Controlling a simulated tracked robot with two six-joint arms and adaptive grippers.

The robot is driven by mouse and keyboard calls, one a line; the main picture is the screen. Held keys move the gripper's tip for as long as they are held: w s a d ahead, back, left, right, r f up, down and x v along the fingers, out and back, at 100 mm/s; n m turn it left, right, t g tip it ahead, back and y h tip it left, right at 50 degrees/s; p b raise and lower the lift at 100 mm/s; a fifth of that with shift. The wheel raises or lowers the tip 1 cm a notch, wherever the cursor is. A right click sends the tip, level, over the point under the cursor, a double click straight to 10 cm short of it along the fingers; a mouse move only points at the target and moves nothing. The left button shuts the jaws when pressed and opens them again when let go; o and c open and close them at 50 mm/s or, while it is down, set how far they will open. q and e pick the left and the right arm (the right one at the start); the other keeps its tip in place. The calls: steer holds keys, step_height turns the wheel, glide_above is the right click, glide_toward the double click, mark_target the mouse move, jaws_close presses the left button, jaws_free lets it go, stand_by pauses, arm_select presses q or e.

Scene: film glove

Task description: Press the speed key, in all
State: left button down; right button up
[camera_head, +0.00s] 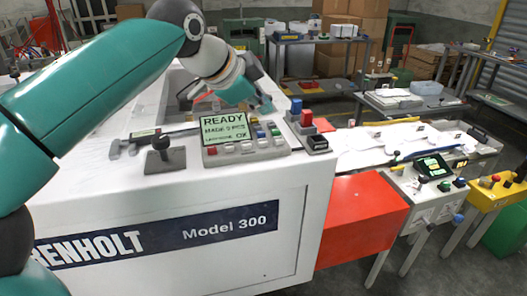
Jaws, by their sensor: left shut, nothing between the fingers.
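The machine's control panel (246,151) stands on the white machine top, with a green screen (225,128) reading READY and a line that looks like MADE 3 PCS. Several small coloured keys sit beside and below the screen, red, white, yellow and blue among them; their labels are too small to read, so I cannot tell which is the speed key. My left gripper (264,105) is shut and empty, reaching down just behind the panel's upper right corner. I cannot tell whether its tips touch anything. My right gripper is out of view.
A box with blue and red buttons (307,118) stands right of the panel. A dark knob on a block (160,152) and a caliper-like tool (128,142) lie left. A white-covered conveyor (385,140) extends right, past a red-orange housing (362,215).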

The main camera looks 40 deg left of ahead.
mark_target(261, 142)
arm_select(q)
step_height(261, 142, down, 4)
steer(key=b, duration=0.3)
steer(key=shift+f, duration=0.35)
steer(key=shift+s, duration=0.1)
stand_by(0.8)
steer(key=shift+f, duration=0.1)
steer(key=shift+f+b, duration=0.25)
steer(key=shift+b, duration=0.15)
steer(key=shift+f+b, duration=0.35)
steer(key=shift+f, duration=0.1)
stand_by(0.5)
stand_by(0.4)
steer(key=shift+r+p, duration=0.9)
